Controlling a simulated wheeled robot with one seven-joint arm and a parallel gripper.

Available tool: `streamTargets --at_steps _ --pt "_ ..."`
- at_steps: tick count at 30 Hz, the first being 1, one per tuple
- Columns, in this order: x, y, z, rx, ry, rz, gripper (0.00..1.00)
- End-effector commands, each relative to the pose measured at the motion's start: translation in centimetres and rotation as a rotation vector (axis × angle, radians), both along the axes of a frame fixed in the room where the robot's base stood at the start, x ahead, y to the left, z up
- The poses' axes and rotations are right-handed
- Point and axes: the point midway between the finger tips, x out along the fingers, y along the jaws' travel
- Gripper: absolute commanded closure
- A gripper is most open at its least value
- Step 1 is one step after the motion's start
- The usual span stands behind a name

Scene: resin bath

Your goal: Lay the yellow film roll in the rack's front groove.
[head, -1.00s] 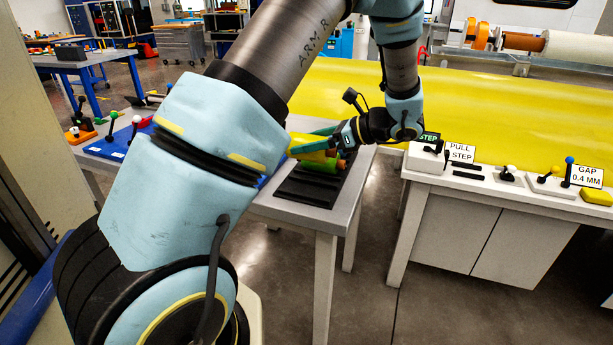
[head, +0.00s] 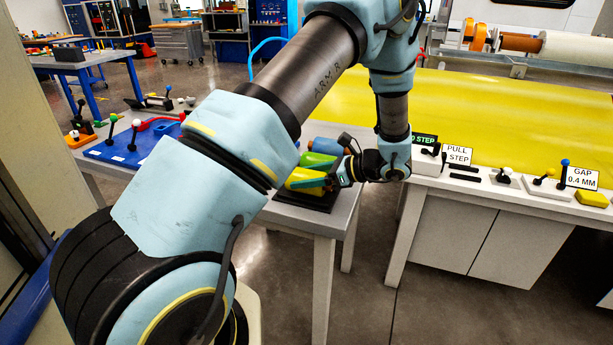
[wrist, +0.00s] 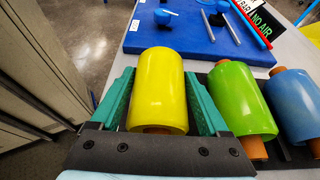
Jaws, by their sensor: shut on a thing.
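The yellow film roll (wrist: 158,90) is between the two teal fingers of my gripper (wrist: 158,84) in the wrist view, and the gripper is shut on it. Its orange core end shows at the bottom. In the head view the yellow roll (head: 304,180) is at the front side of the black rack (head: 308,200), with my gripper (head: 330,180) at its right end. The green roll (head: 318,161) lies just behind it. I cannot tell whether the yellow roll touches the front groove, as roll and gripper hide it.
A blue roll (wrist: 292,100) lies beyond the green roll on the rack. The blue mat (head: 135,146) with tools is left on the same table. The white control cabinet (head: 470,225) with levers stands right, across a floor gap.

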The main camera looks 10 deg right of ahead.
Motion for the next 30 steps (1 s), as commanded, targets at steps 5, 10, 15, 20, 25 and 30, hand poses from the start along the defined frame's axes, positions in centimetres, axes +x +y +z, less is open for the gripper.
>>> streamTargets --at_steps 5,10,15,20,25,30 --pt "0.0 0.0 -0.6 0.001 0.000 0.000 0.99" --pt "0.0 0.0 -1.0 0.000 0.000 0.000 0.20" --pt "0.0 0.0 -0.9 0.000 0.000 0.000 0.01" --pt "0.0 0.0 -0.9 0.000 0.000 0.000 0.00" --pt "0.0 0.0 -0.3 -0.001 0.000 0.000 0.00" --pt "-0.7 -1.6 0.7 -0.002 -0.004 -0.005 0.00"
